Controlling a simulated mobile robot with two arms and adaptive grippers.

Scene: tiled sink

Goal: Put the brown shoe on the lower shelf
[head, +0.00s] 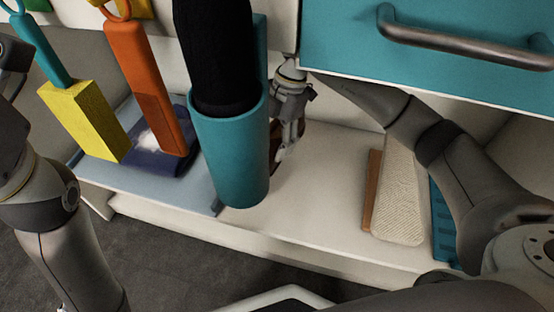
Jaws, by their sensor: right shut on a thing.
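My right gripper (288,132) reaches in under the teal drawer and is shut, with its fingers pointing down behind a teal cup. A small brown patch, which I take to be the brown shoe (276,150), shows at its fingers. Most of it is hidden by the cup, so I cannot tell its pose or whether it touches the surface. The white shelf (320,205) lies below, with bare room to the right of the cup. My left arm comes down the left side; its gripper is out of the picture.
The teal cup (232,150) with a black brush stands in front of my right gripper. A yellow brush (85,118) and orange tool (145,90) are at left. A bristle brush (400,195) is at right. The teal drawer (450,30) overhangs.

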